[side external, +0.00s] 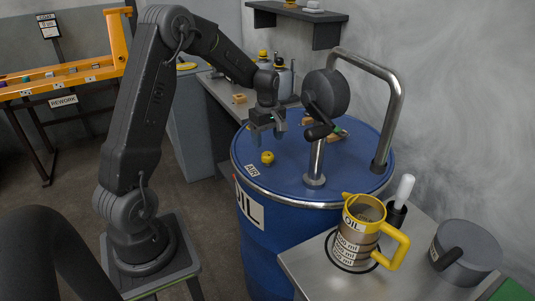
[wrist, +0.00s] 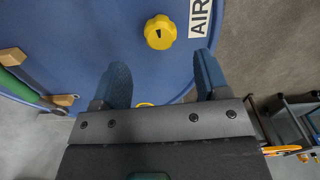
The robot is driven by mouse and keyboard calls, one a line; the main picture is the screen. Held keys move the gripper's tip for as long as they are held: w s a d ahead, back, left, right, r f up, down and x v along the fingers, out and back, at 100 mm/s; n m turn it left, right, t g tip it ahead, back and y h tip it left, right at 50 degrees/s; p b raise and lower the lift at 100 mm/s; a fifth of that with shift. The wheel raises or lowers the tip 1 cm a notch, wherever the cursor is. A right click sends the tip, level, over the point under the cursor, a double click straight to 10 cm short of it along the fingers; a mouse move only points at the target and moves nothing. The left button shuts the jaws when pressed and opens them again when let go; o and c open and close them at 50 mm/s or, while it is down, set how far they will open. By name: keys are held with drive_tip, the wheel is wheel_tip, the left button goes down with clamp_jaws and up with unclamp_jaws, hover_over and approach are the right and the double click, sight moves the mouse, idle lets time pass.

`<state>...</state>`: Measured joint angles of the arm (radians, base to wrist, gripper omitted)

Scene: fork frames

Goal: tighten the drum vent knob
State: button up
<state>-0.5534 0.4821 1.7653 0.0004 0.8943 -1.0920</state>
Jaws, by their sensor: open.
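The yellow vent knob (side external: 267,158) stands on the blue oil drum (side external: 316,180), near its front left rim beside the AIR label (side external: 252,170). In the wrist view the knob (wrist: 160,32) has a dark pointer mark on its top, and the AIR label (wrist: 199,18) is to its right. My gripper (side external: 267,138) is above the drum lid, close to the knob and apart from it. In the wrist view my gripper (wrist: 163,78) has its two fingers spread wide and empty, with the knob beyond the fingertips, roughly in line with the gap between them.
A crank pump (side external: 326,95) with a bent steel pipe (side external: 397,95) rises from the lid right of my gripper. A green-handled tool (side external: 340,131) lies behind. A yellow-handled oil jug (side external: 358,235) and a grey pot (side external: 468,250) stand on the front right table.

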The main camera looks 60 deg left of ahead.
sight(267, 154)
wheel_tip(267, 154, down, 6)
drive_tip(key=shift+f, duration=0.15)
idle(0.3)
drive_tip(key=c, duration=0.9)
